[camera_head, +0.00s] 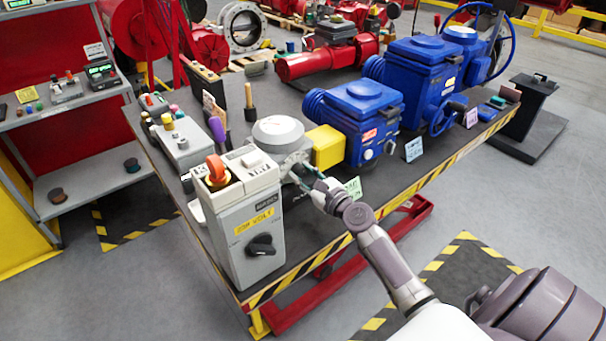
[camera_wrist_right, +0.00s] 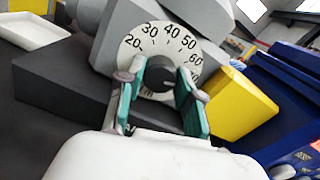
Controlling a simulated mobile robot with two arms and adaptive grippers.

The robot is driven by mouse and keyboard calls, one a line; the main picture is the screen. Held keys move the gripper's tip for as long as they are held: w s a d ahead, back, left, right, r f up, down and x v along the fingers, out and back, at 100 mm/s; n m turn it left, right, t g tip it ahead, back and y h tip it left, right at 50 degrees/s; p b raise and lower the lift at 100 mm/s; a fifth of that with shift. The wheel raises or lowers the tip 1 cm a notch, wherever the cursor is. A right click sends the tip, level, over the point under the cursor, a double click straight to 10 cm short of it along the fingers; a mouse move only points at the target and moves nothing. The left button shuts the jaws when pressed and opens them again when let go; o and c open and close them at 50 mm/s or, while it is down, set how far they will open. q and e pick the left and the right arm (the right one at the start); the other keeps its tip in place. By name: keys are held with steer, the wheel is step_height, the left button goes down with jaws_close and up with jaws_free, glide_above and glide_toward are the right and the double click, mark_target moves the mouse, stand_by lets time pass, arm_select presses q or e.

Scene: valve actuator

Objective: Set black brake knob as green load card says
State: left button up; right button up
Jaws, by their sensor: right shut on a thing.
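The black brake knob (camera_wrist_right: 157,76) sits at the centre of a white dial (camera_wrist_right: 135,42) marked 20, 30, 40, 50 and 60, on a grey housing. My right gripper (camera_wrist_right: 160,88) is shut on the knob, its teal fingers on either side. In the head view my right gripper (camera_head: 308,178) reaches to the front of the grey unit (camera_head: 278,131), and its fingers largely hide the dial. The green load card (camera_head: 353,188) stands on the bench just right of my gripper; its text is too small to read. My left gripper is not in view.
A grey control box (camera_head: 240,215) with an orange knob and a black selector stands left of my gripper. A yellow block (camera_head: 325,147) and blue actuators (camera_head: 360,115) are to the right. The bench (camera_head: 425,172) has a striped edge.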

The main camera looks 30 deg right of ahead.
jaws_close()
